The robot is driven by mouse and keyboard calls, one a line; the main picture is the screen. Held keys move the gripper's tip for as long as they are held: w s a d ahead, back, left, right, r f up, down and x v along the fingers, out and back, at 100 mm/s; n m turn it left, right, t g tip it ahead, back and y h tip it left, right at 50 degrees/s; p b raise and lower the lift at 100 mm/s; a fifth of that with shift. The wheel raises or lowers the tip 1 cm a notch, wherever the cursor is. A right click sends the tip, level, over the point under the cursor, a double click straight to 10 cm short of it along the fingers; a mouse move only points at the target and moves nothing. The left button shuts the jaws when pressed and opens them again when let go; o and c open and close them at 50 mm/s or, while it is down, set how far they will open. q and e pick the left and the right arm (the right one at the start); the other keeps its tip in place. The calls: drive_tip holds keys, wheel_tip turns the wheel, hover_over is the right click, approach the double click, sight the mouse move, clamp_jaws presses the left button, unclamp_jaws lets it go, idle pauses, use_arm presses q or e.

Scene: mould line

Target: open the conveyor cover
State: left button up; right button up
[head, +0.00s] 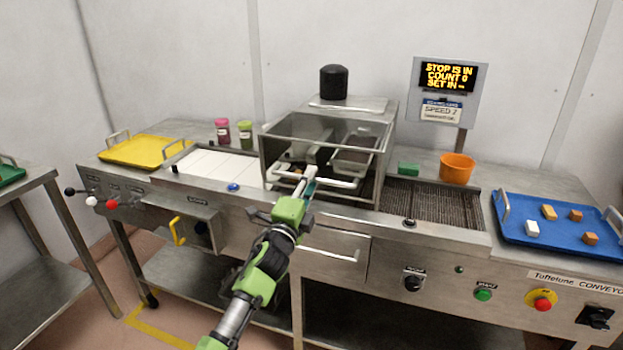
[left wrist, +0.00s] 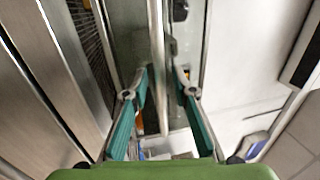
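The conveyor cover (head: 322,126) is a clear box with a steel frame over the middle of the line. It looks lowered, with dark items inside. A pale bar handle (head: 343,182) runs across its lower front. My left gripper (head: 309,181) reaches up to this handle from the front and hides part of it. In the left wrist view, the teal fingers (left wrist: 162,82) are apart, with a steel bar (left wrist: 156,35) running between them. A gap shows beside the bar, so the fingers do not look closed on it. My right gripper is not in view.
An orange bucket (head: 457,167) and a green block (head: 408,169) stand right of the cover. A blue tray (head: 522,236) with small blocks lies far right. A yellow tray (head: 125,150) and two jars are at left. A black knob-like cylinder (head: 334,81) stands behind the cover.

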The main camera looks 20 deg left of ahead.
use_arm(q)
drive_tip(key=shift+w+d+r, duration=0.1)
drive_tip(key=shift+w+r, duration=0.05)
drive_tip(key=shift+w, duration=0.4)
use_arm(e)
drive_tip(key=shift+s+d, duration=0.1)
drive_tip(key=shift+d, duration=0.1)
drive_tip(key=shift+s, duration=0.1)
use_arm(q)
clamp_jaws()
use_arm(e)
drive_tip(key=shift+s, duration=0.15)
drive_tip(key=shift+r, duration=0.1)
